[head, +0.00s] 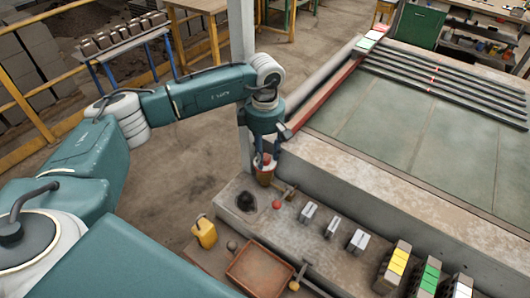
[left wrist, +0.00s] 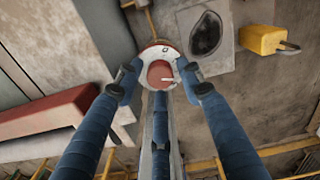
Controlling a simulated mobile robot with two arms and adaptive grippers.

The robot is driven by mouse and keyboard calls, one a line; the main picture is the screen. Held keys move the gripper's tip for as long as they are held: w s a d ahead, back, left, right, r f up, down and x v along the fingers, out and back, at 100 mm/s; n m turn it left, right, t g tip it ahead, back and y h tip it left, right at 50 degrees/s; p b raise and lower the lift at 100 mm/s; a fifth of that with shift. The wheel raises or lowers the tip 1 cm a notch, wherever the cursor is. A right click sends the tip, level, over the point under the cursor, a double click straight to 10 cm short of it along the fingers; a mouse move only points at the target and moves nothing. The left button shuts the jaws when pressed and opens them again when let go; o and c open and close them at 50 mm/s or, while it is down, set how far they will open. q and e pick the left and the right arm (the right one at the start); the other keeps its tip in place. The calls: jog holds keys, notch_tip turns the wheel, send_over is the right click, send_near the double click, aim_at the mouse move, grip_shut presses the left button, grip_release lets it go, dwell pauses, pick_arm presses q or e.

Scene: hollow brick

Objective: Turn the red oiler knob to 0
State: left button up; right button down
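The red oiler knob (left wrist: 160,74) sits in a round pale dial with a red rim in the left wrist view. A small white pointer on it points to the right and slightly down in that picture. A dark mark like a 0 (left wrist: 165,50) is at the dial's top. My left gripper (left wrist: 161,80) is open, its fingertips on either side of the dial with gaps to the knob. In the head view my left gripper (head: 264,156) points down over the brownish oiler body (head: 264,178), and its fingers partly hide the knob. My right gripper is not in view.
A concrete ledge carries a dark round opening (head: 247,201), a red ball knob (head: 276,204) and several pale switches (head: 333,227). A yellow can (head: 204,232) and a rusty tray (head: 258,272) are nearer. A red rail (head: 320,98) runs close beside my left gripper.

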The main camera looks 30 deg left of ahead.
pick_arm(q)
grip_shut()
jog(key=n+b, duration=0.2)
jog(key=b, duration=0.1)
jog(key=shift+f+n, duration=0.2)
jog(key=shift+n, duration=0.2)
jog(key=n+b, duration=0.2)
jog(key=n, duration=0.1)
jog(key=shift+n+b, duration=0.3)
jog(key=shift+b, duration=0.1)
jog(key=n+b, duration=0.3)
jog(key=n, duration=0.2)
jog(key=shift+r, duration=0.1)
jog(key=shift+r+n+b, duration=0.15)
jog(key=shift+n+b, duration=0.6)
jog(key=shift+n, duration=1.45)
